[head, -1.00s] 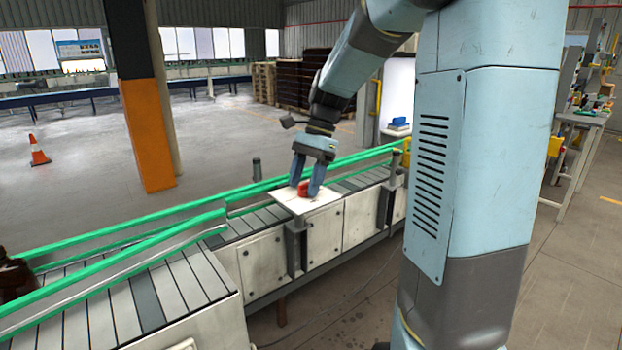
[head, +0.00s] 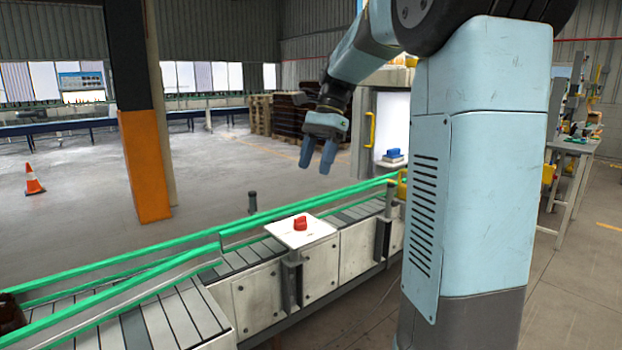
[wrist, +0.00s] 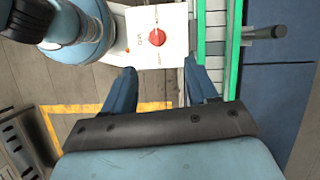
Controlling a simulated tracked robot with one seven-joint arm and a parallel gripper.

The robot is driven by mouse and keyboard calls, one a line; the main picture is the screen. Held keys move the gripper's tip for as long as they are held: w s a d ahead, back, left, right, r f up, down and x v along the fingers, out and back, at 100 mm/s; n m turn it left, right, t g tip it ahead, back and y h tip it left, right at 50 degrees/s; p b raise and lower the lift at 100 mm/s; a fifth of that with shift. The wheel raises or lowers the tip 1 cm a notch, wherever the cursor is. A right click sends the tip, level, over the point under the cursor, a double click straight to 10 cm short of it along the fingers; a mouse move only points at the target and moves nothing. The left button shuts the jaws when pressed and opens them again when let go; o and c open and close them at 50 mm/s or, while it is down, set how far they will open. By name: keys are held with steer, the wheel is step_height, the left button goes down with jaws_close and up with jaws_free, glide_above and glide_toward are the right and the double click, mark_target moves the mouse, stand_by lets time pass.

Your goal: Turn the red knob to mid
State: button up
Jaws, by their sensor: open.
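The red knob (head: 300,223) sits on a white panel (head: 318,232) beside the conveyor in the head view. In the wrist view the red knob (wrist: 157,38) shows from above on the white panel (wrist: 178,12), with dark labels around it. The labels are too small to read surely, and I cannot tell which one the knob points at. My gripper (head: 315,168) is open and empty, raised well above the knob and clear of it. In the wrist view its two blue fingers (wrist: 160,66) are spread apart, with the knob visible beyond the gap between them.
Green guard rails (head: 190,251) run along the conveyor behind the panel. A short dark post (head: 252,202) stands behind the rail. An orange-based column (head: 146,165) and a traffic cone (head: 33,178) stand farther left. The air around my gripper looks clear.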

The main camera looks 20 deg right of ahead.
steer(key=shift+w+d+r, duration=0.1)
steer(key=shift+d+r, duration=0.05)
steer(key=shift+r, duration=0.3)
